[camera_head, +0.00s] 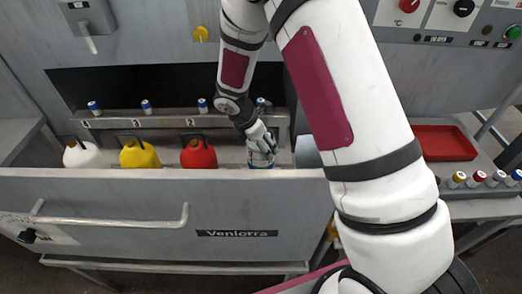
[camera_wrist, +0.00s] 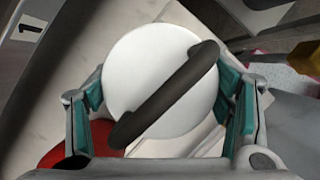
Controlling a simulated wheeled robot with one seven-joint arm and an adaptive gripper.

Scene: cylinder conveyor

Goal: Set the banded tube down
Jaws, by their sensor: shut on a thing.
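The banded tube (camera_head: 261,160) stands upright inside the open drawer, with a coloured band near its lower part. In the wrist view I look down on its round white top (camera_wrist: 125,70), crossed by a dark handle bar. My gripper (camera_head: 262,144) is shut on the tube from above. In the wrist view the teal-padded fingers (camera_wrist: 160,92) close on it from left and right. The tube's underside is hidden behind the drawer front, so I cannot tell whether it touches the drawer floor.
A red container (camera_head: 198,154) stands left of the tube, then a yellow one (camera_head: 139,155) and a white one (camera_head: 82,154). Small blue-capped vials (camera_head: 146,106) stand on a numbered ledge behind. The grey drawer front (camera_head: 120,210) rises before them. A red tray (camera_head: 443,143) lies at the right.

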